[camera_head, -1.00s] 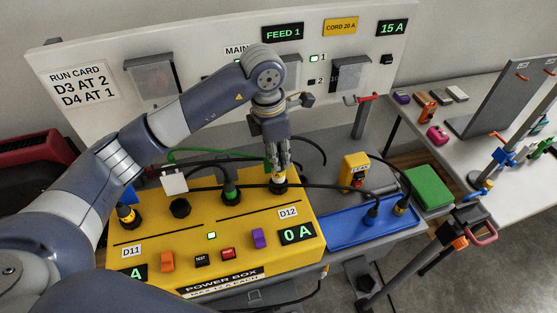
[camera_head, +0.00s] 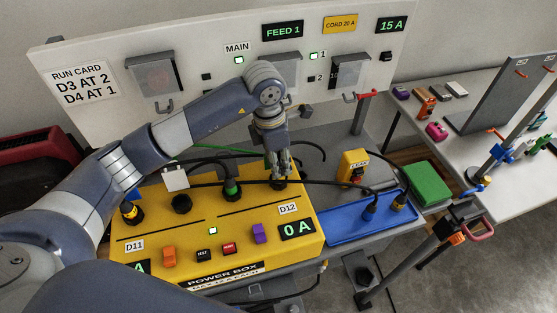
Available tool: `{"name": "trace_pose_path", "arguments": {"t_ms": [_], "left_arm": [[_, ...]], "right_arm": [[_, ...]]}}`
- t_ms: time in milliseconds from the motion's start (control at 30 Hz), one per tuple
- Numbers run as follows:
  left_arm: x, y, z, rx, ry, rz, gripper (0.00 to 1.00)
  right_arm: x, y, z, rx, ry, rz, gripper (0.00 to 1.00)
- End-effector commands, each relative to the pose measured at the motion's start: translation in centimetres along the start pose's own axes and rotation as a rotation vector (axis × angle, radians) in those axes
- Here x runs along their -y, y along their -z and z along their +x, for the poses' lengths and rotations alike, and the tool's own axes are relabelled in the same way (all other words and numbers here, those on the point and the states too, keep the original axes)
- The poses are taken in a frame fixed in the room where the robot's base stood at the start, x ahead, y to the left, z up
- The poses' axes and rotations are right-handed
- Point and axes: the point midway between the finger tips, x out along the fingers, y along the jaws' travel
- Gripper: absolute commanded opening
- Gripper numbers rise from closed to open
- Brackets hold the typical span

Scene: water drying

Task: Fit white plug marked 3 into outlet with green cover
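My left gripper (camera_head: 280,172) points down at the right rear outlet of the yellow power box (camera_head: 190,222), above the D12 label. Its fingertips are close to the dark outlet, and I cannot tell whether they hold a plug. A green-ringed plug or outlet (camera_head: 232,190) stands left of the gripper, with a black cable at it. A white square piece (camera_head: 175,179), perhaps a raised cover, stands behind a dark outlet (camera_head: 182,204). No number 3 on a white plug is readable. My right gripper is not in view.
A yellow-banded plug (camera_head: 131,212) stands at the box's left. A blue tray (camera_head: 340,232) at the right holds dark plugs (camera_head: 370,204) with cables. A yellow LEAK box (camera_head: 353,166) and green block (camera_head: 427,184) are nearby. The white panel (camera_head: 110,120) stands behind.

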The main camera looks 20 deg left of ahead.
Motion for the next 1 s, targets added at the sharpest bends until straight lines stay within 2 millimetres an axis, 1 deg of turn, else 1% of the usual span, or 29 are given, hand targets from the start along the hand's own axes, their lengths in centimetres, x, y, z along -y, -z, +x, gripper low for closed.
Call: {"name": "trace_pose_path", "arguments": {"t_ms": [133, 167, 233, 367, 500, 700, 833, 1000], "left_arm": [[0.0, -0.1, -0.5, 0.000, 0.001, 0.000, 0.26], [-0.1, -0.1, -0.6, 0.002, -0.001, 0.000, 0.26], [-0.1, -0.1, -1.5, 0.004, -0.003, 0.000, 0.26], [-0.1, -0.1, -4.1, 0.005, -0.005, 0.001, 0.26], [-0.1, -0.1, -7.1, 0.005, -0.006, 0.000, 0.26], [-0.1, -0.1, -10.5, 0.002, -0.003, -0.001, 0.26], [-0.1, 0.0, -11.7, 0.001, -0.001, 0.000, 0.26], [0.0, 0.0, -12.3, 0.000, 0.000, -0.001, 0.26]], "right_arm": [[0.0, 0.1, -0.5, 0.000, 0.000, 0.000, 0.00], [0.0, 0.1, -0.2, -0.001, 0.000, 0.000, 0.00], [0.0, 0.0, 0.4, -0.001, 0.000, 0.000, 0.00], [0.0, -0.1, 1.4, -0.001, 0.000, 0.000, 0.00], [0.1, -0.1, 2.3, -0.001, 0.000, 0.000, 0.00], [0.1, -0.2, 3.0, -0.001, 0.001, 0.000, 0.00], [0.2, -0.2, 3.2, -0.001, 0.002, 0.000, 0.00], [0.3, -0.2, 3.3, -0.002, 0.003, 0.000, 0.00]]}}
